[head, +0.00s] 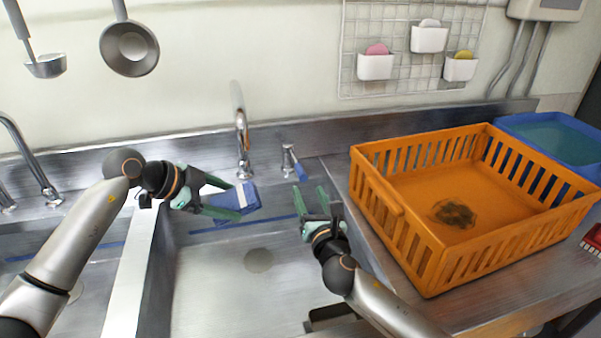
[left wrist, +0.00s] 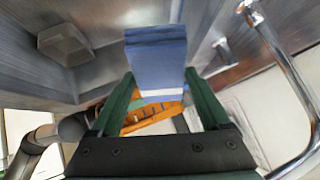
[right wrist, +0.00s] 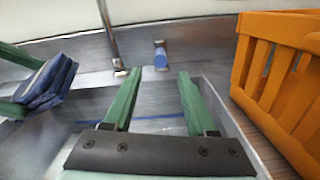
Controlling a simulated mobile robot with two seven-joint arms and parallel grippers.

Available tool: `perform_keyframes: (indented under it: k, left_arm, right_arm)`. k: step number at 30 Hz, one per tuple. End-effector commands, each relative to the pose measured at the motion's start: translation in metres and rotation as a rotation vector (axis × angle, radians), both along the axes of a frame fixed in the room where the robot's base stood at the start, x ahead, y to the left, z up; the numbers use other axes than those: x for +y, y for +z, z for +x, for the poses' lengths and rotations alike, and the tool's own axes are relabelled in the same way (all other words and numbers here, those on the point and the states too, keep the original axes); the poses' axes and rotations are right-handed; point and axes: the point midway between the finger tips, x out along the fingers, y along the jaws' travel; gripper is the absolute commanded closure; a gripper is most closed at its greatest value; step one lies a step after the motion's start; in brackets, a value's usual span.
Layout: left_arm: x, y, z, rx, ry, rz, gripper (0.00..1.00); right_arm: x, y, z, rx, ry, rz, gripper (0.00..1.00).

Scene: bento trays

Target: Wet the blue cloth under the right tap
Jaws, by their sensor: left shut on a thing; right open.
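The blue cloth (head: 241,196), folded into a pad with a pale band, is held by my left gripper (head: 232,201) over the right basin, low in front of the right tap (head: 241,118). The cloth also shows in the left wrist view (left wrist: 156,55) and at the left of the right wrist view (right wrist: 52,78). No water shows at the tap. Its blue-ended lever (head: 298,166) stands to the right of the tap, and also shows in the right wrist view (right wrist: 160,58). My right gripper (head: 310,192) is open and empty, just in front of and below the lever.
An orange slatted crate (head: 425,250) with a dark patch inside stands on the counter right of the basin, close to my right arm. A blue tub (head: 520,122) is behind it. The left tap (head: 30,160) and divider (head: 130,270) are at left. The right basin's floor (head: 220,290) is clear.

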Motion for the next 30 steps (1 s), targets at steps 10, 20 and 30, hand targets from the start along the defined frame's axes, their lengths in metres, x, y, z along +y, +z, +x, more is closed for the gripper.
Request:
perform_keyframes:
  k: [10, 20, 30]
  left_arm:
    - [0.0, 0.0, 0.0, 0.0, 0.0, 0.0, 0.74]
    - [0.0, 0.0, 0.0, 0.0, 0.0, 0.0, 0.74]
    - [0.0, 0.0, 0.0, 0.0, 0.0, -0.001, 0.74]
  right_arm:
    - [0.009, 0.001, 0.049, -0.001, -0.002, 0.002, 0.43]
    - [0.015, 0.002, 0.081, -0.003, -0.003, 0.003, 0.43]
    - [0.017, 0.001, 0.09, 0.0, -0.001, 0.002, 0.43]
